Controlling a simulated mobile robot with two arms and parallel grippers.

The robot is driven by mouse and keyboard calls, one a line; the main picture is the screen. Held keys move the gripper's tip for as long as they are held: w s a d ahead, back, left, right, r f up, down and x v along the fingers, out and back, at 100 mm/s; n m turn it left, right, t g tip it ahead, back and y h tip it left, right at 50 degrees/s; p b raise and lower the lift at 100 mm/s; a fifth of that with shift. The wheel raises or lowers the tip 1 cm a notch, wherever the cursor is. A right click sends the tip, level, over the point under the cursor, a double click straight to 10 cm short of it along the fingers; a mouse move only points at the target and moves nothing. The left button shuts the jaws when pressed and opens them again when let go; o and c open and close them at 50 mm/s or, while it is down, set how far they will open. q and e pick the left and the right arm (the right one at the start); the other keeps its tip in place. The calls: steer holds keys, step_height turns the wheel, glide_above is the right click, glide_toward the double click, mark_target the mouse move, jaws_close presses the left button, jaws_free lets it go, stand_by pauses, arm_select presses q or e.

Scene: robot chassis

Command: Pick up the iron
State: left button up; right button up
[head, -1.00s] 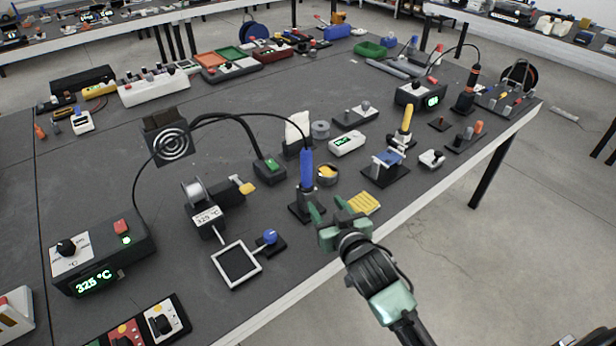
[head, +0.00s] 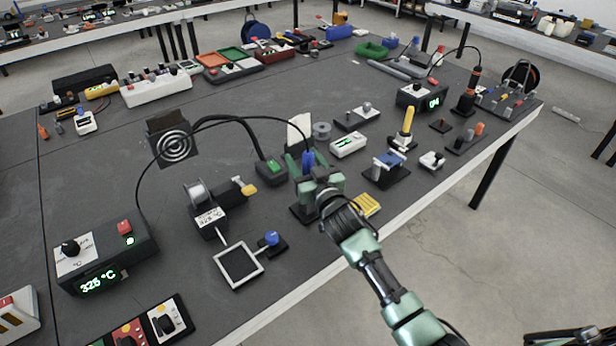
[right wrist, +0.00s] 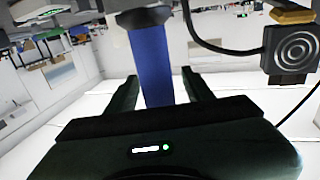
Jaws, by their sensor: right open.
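The iron is a soldering iron with a blue handle (head: 308,159), upright in its dark stand (head: 302,213) near the table's front edge. A black cable runs from it. My right gripper (head: 307,170) is at the handle, with its green fingers open on either side and its body hiding the lower handle. In the right wrist view the blue handle (right wrist: 153,62) stands between the two dark fingers, with gaps visible at both sides. My left gripper is not in view.
The soldering station (head: 105,255) reads 325 °C at the left. A yellow sponge (head: 367,205) lies close on the right. A blue-topped holder (head: 388,163) is further right.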

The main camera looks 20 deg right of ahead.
jaws_close()
step_height(320, 180, up, 20)
stand_by(0.8)
